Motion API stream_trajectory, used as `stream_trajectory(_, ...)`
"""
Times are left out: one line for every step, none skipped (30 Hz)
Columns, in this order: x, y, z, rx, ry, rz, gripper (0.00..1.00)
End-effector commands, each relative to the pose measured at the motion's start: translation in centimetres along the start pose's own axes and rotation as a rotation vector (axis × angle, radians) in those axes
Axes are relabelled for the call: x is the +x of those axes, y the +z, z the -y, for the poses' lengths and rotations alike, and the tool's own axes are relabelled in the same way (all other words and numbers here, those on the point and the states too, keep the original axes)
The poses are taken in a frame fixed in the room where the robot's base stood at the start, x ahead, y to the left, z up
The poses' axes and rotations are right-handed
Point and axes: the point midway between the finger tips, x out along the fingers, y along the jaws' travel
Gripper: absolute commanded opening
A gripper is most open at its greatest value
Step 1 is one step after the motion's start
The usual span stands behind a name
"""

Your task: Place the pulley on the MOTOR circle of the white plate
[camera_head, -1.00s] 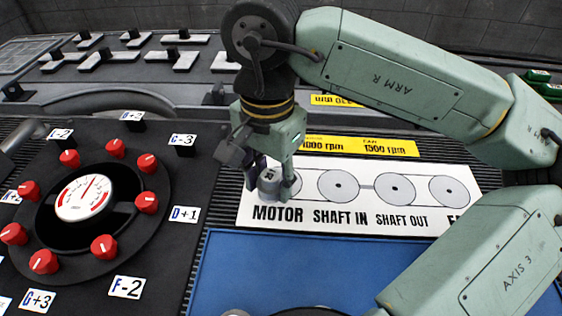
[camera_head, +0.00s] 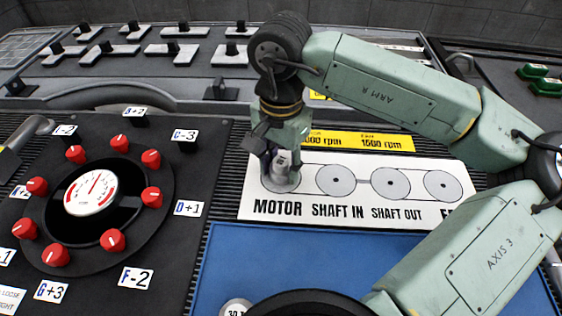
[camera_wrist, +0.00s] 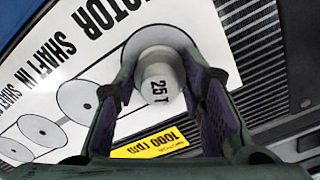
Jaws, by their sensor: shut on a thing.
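The white plate (camera_head: 300,206) lies beyond the blue mat, with a row of printed grey circles and black labels. The MOTOR circle (camera_head: 267,181) is at its left end. A small grey pulley (camera_head: 282,163) stands upright over that circle; it also shows in the wrist view (camera_wrist: 158,86) with "25 T" on its top. My gripper (camera_head: 281,158) points down and is shut on the pulley, one finger on each side. The pulley hides part of the circle. I cannot tell whether its underside touches the plate.
The blue mat (camera_head: 300,262) lies in front of the plate, with a round piece (camera_head: 236,308) marked "30" at its near edge. A black panel with a dial (camera_head: 92,192) and several red knobs is on the left. Yellow rpm labels (camera_head: 385,143) are behind the plate.

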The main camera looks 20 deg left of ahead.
Motion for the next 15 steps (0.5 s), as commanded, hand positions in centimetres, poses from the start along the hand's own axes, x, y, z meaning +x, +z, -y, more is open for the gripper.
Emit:
stream_trajectory(0.31, 0.00, 0.01, 0.000, 0.000, 0.000, 0.07)
stream_trajectory(0.38, 0.00, 0.00, 0.000, 0.000, 0.000, 0.07)
stream_trajectory(0.46, 0.01, 0.00, 0.000, 0.000, 0.000, 0.07)
stream_trajectory(0.53, 0.01, 0.00, 0.000, 0.000, 0.000, 0.07)
stream_trajectory(0.35, 0.01, 0.00, 0.000, 0.000, 0.000, 0.39)
stream_trajectory(0.32, 0.02, 0.00, 0.000, 0.001, 0.000, 0.41)
stream_trajectory(0.31, 0.02, 0.00, 0.000, 0.000, 0.000, 0.43)
stream_trajectory(0.31, 0.02, 0.00, 0.000, 0.000, 0.000, 0.45)
stream_trajectory(0.31, 0.02, 0.00, 0.000, 0.000, 0.000, 0.48)
stream_trajectory(0.31, 0.02, 0.00, 0.000, 0.000, 0.000, 0.50)
stream_trajectory(0.31, 0.02, 0.00, 0.000, 0.000, 0.000, 0.52)
stream_trajectory(0.31, 0.02, 0.00, 0.000, 0.000, 0.000, 0.55)
stream_trajectory(0.31, 0.02, 0.00, 0.000, 0.000, 0.000, 0.57)
stream_trajectory(0.31, 0.02, 0.00, 0.000, 0.000, 0.000, 0.57)
stream_trajectory(0.30, 0.02, 0.00, 0.000, 0.000, 0.000, 0.57)
